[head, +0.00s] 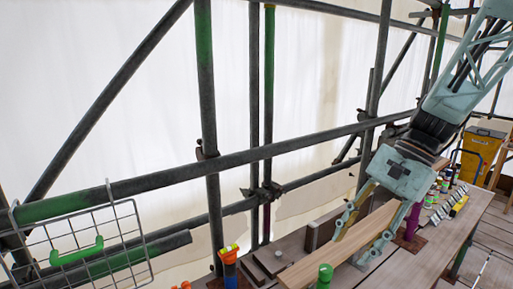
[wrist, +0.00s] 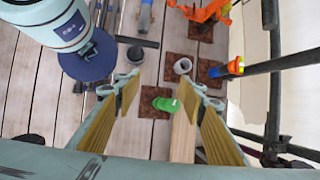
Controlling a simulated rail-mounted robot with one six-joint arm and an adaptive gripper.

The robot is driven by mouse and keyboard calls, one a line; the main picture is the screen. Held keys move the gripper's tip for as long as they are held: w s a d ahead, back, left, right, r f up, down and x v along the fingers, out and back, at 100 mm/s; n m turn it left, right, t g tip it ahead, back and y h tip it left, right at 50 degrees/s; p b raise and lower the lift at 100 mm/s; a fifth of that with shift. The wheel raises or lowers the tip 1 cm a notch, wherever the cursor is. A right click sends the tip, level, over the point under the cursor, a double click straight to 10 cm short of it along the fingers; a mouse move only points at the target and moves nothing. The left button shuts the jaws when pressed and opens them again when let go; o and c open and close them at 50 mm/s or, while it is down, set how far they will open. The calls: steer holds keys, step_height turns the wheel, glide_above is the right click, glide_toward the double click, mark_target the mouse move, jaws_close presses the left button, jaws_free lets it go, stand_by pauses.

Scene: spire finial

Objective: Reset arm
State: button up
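My gripper (head: 349,249) hangs at the right of the head view, pointing down over the wooden bench. In the wrist view my gripper (wrist: 160,88) has its two yellow-padded fingers spread wide, with nothing held between them. Below the gap a green-topped object (wrist: 165,103) sits on a brown square mat. A green-topped object (head: 325,275) also shows at the bottom of the head view. A pale wooden plank (wrist: 183,138) runs beneath the right finger side; its distance below the fingers is hard to judge.
Scaffold poles (head: 211,150) cross before white sheeting. A wire basket (head: 82,245) hangs at left. A yellow bin (head: 482,150) is behind. The wrist view shows a large pale cylinder (wrist: 45,22).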

steer(key=s+r+n+t+h+b, duration=0.1)
steer(key=s+n, duration=0.2)
steer(key=s, duration=0.5)
steer(key=s+a+r+n+t+h+b, duration=0.1)
steer(key=s+n, duration=0.3)
steer(key=s, duration=0.4)
steer(key=s+a+r+n+t+h+b, duration=0.1)
steer(key=s+r+n+t+h+b, duration=0.2)
steer(key=s, duration=0.6)
steer(key=shift+a+r+n, duration=0.15)
steer(key=shift+a+n, duration=0.05)
steer(key=shift+n, duration=0.2)
steer(key=shift+d, duration=0.1)
